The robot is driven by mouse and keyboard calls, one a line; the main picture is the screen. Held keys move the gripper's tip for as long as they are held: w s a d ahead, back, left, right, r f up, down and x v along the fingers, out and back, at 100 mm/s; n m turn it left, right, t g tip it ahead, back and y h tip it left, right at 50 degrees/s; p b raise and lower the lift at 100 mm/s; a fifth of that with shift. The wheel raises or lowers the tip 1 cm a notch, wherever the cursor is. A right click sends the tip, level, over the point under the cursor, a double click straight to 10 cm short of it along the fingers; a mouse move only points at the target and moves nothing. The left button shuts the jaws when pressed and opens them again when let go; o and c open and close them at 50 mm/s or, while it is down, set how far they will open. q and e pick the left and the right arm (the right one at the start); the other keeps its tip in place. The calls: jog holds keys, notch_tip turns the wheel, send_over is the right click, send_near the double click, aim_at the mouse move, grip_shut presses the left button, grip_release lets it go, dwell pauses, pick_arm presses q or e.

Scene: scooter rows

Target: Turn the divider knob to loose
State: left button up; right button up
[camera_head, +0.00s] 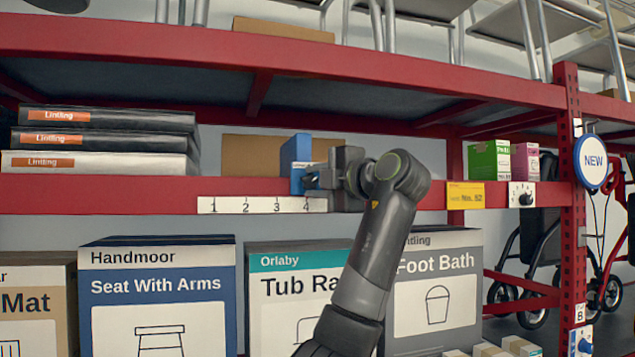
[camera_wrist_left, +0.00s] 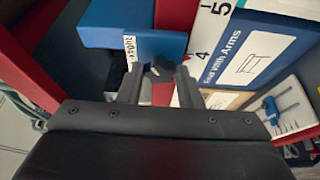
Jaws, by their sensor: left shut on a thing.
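The blue divider (camera_head: 297,151) stands on the red shelf at the right end of a numbered white strip (camera_head: 262,205), by the 4. In the wrist view the divider (camera_wrist_left: 133,32) has a small white label, its text hard to read. A small dark knob (camera_wrist_left: 158,72) is on the divider's front, with a light mark on it. My left gripper (camera_head: 313,180) reaches the divider from the right. In the wrist view my left gripper (camera_wrist_left: 156,78) is shut on the knob, one finger on each side. The knob is mostly hidden in the head view.
Black and white Lintling boxes (camera_head: 100,140) lie stacked at left on the shelf. Green (camera_head: 489,160) and pink (camera_head: 525,161) boxes stand at right, above a dial (camera_head: 522,195). Large cartons, including Seat With Arms (camera_head: 158,290), fill the space below. A red post (camera_head: 567,250) rises at right.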

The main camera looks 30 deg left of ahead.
pick_arm(q)
jog(key=o, duration=1)
jog(key=shift+d, duration=0.1)
jog(key=shift+d+f, duration=0.15)
jog(key=shift+d, duration=0.1)
jog(key=b+v, duration=0.5)
jog(key=v, duration=1.2)
jog(key=shift+a+b, duration=0.1)
jog(key=shift+b, duration=0.3)
